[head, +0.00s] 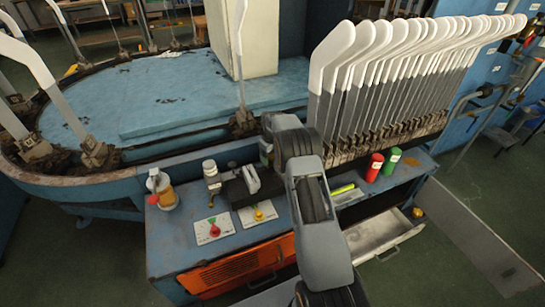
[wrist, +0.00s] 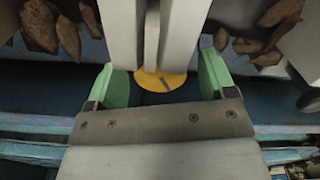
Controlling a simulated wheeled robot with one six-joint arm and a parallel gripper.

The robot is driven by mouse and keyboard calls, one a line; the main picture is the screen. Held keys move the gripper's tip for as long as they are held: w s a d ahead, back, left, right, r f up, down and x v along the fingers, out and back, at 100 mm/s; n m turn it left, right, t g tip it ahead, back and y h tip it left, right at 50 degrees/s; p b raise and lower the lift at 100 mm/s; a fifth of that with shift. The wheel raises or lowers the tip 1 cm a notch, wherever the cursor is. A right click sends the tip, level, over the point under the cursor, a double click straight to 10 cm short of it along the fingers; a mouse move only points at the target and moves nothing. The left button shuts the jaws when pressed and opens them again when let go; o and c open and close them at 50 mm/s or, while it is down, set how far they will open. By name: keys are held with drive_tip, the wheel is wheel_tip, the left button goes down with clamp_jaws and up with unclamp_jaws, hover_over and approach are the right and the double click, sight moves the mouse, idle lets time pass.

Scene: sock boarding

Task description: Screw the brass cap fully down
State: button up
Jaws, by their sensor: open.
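In the wrist view, a round golden-yellow disc with a dark stripe, which looks like the brass cap (wrist: 161,82), lies between and just beyond my fingertips. Pale upright bars cover part of its far side. My gripper (wrist: 166,76) is open, with one green finger pad on each side of the disc and visible gaps between. I cannot tell how far down the cap sits or whether it has threads showing. In the head view my arm reaches over the bench to the machine's edge and hides the fingertips and the cap there.
A dense row of white-topped boards (head: 385,60) stands right of my arm. The blue bench (head: 178,246) holds a jar (head: 163,190), a white-capped bottle (head: 211,176), red (head: 374,167) and green (head: 392,161) cylinders. An open drawer (head: 375,238) juts out at the right.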

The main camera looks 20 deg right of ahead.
drive_tip(key=c, duration=0.9)
drive_tip(key=m+p, duration=0.1)
drive_tip(key=m, duration=0.2)
drive_tip(key=shift+r, duration=0.1)
drive_tip(key=shift+m+p, duration=0.65)
drive_tip(key=shift+m, duration=1.55)
drive_tip(key=o, duration=0.9)
